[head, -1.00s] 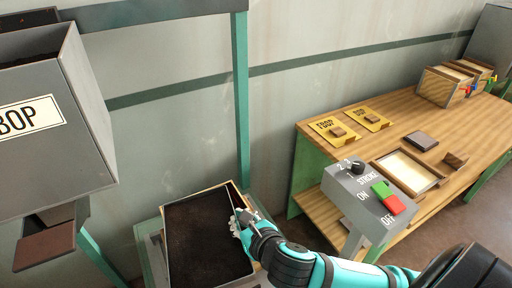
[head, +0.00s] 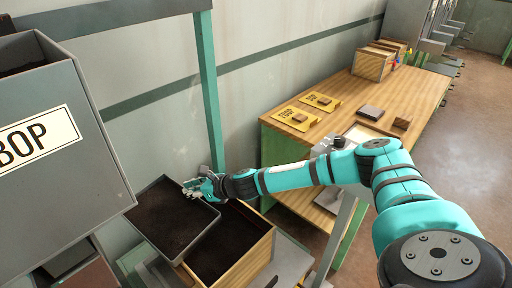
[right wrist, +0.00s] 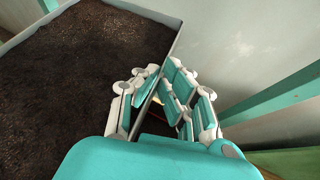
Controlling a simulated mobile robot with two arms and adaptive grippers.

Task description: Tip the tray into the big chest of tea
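The tray (head: 151,240) is shallow and grey, with a layer of dark tea in it. It is left of the big wooden chest (head: 246,260), its right side overlapping the chest's left part in the head view. Dark tea shows inside the chest. My right gripper (head: 191,188) is shut on the tray's rim at its far right side. In the right wrist view the rim (right wrist: 176,48) passes between the fingers (right wrist: 152,98), and tea lies flat across the tray. I cannot tell whether the tray is slightly tilted. My left gripper is in neither view.
A grey hopper marked BOP (head: 60,130) stands close on the left. A green post (head: 212,95) rises behind the tray. A wooden bench (head: 385,95) with yellow plates and small boxes is to the right. Open floor (head: 475,150) lies beyond it.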

